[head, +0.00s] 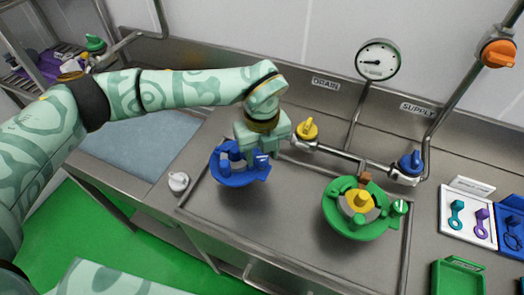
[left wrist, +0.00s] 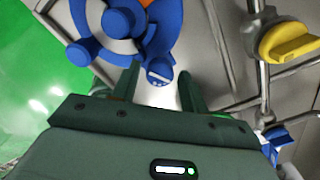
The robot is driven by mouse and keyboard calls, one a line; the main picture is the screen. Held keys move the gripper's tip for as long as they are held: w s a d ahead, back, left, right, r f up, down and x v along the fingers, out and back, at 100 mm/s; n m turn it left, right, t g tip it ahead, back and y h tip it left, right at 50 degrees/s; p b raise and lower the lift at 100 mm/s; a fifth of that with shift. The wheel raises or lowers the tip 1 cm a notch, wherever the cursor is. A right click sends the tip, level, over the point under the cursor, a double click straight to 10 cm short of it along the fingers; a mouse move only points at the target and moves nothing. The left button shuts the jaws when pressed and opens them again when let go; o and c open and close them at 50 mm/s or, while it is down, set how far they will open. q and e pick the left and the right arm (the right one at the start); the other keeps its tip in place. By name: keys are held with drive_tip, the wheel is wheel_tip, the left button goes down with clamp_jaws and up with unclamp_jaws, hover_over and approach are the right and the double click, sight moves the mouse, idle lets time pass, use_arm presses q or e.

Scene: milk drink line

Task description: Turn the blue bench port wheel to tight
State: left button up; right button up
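The blue bench port wheel (head: 232,176) sits on the steel bench at the middle left of the head view, partly hidden by my gripper. It also shows at the top of the left wrist view (left wrist: 165,30), with raised blue knobs and a tab with a pale marking (left wrist: 158,72). My left gripper (head: 260,152) is over the wheel's right side. In the left wrist view the gripper's two fingers (left wrist: 158,85) are apart, with the marked tab between or just beyond their tips. I cannot tell whether they touch it. My right gripper is not in view.
A green port wheel (head: 343,228) with a yellow centre stands to the right. Behind are a yellow valve (head: 307,129), a blue valve (head: 411,163), pipes and a gauge (head: 378,60). A small white knob (head: 178,182) is left. A green tray (head: 458,278) is front right.

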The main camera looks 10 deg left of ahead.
use_arm(q)
drive_tip(key=c, duration=0.7)
drive_tip(key=shift+r+m, duration=0.1)
drive_tip(key=shift+m, duration=0.2)
drive_tip(key=shift+m+p, duration=0.35)
drive_tip(key=shift+m, duration=0.15)
drive_tip(key=m+p, duration=0.1)
drive_tip(key=m, duration=0.2)
drive_tip(key=m+p, duration=0.1)
drive_tip(key=m, duration=0.5)
drive_tip(key=shift+m, duration=0.3)
drive_tip(key=m+p, duration=0.1)
drive_tip(key=m, duration=1.1)
drive_tip(key=shift+m, duration=0.3)
